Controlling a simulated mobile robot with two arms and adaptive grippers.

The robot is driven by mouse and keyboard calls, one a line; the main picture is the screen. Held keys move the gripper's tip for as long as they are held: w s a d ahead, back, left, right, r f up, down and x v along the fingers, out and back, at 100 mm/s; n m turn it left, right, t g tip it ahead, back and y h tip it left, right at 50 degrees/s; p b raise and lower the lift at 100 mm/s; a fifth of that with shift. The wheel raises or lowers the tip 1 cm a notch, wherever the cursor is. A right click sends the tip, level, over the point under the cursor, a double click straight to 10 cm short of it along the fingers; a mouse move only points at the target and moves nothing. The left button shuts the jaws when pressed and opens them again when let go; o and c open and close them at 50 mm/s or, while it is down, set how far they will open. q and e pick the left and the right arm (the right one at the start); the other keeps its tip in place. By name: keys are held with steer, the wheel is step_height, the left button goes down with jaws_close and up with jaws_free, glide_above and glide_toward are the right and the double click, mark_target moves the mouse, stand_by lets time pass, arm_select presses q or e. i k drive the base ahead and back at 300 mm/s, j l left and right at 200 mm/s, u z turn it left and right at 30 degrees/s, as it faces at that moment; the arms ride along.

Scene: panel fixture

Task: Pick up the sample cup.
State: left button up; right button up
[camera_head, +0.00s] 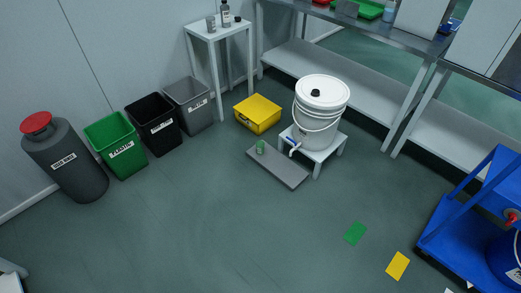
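The bucket sits on a low white stool (322,153). The cup is small in this view, and I cannot see what is in it. Neither of my grippers shows in the head view.
A yellow box (257,115) sits behind the platform. Green (116,145), black (154,124) and grey (189,105) bins line the wall. A white side table (217,33) holds bottles. A blue cart (460,220) stands at right. The floor before the platform is clear.

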mark_target(259, 144)
steer(key=i+j+z, duration=0.15)
steer(key=i+j, duration=0.2)
steer(key=i+j+z, duration=0.1)
steer(key=i+j, duration=0.3)
steer(key=i+j+z, duration=0.15)
steer(key=i+j, duration=0.2)
steer(key=i+j+z, duration=0.1)
steer(key=i+j, duration=0.25)
steer(key=j, duration=0.2)
steer(key=i+j+z, duration=0.15)
steer(key=i+j, duration=0.15)
steer(key=j, duration=0.2)
